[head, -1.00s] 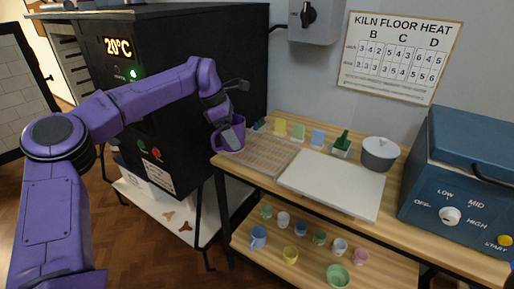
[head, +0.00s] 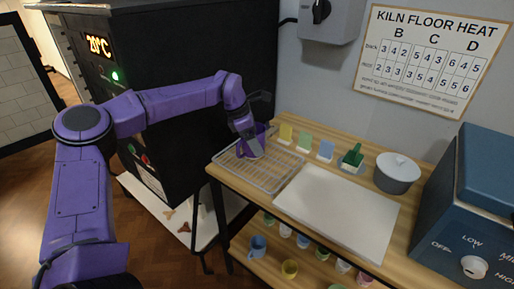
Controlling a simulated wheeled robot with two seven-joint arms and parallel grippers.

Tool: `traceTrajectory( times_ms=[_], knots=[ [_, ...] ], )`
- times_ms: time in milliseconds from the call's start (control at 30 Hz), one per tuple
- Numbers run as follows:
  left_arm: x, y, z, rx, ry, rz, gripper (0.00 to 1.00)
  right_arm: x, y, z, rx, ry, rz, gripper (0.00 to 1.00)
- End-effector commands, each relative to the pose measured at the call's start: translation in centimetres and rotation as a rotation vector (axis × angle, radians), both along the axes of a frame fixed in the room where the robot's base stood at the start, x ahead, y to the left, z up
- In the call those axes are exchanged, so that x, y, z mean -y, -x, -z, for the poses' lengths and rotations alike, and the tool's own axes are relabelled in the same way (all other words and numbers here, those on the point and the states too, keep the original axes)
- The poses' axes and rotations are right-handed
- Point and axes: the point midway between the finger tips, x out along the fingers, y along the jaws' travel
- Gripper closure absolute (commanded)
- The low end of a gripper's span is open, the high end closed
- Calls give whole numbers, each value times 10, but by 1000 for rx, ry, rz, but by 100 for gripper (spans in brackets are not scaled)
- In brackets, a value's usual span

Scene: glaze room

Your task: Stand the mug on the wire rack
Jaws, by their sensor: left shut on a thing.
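A purple mug (head: 252,149) is at the back part of the wire rack (head: 262,175), on the left of the wooden bench. My left gripper (head: 245,128) is shut on the mug and partly hides it. The mug overlaps the rack in the picture; I cannot tell whether its base touches the wires. The front of the rack is bare. My right gripper is not in view.
A white board (head: 337,208) lies right of the rack. Cups fill the lower shelf.

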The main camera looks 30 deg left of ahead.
Motion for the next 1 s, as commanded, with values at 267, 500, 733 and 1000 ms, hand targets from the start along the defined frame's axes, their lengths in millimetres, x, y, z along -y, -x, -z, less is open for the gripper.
traceTrajectory(
  times_ms=[267, 500, 733, 1000],
  knots=[
    [1, -1, 35, 0, 0, 1, 55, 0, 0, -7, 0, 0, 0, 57],
    [2, -1, 38, -1, -1, 4, 55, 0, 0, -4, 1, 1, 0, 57],
    [2, -1, 38, -3, 0, 4, 0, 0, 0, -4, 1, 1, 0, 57],
    [-4, 3, 16, 4, 1, 3, 0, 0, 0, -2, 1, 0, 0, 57]
  ],
)
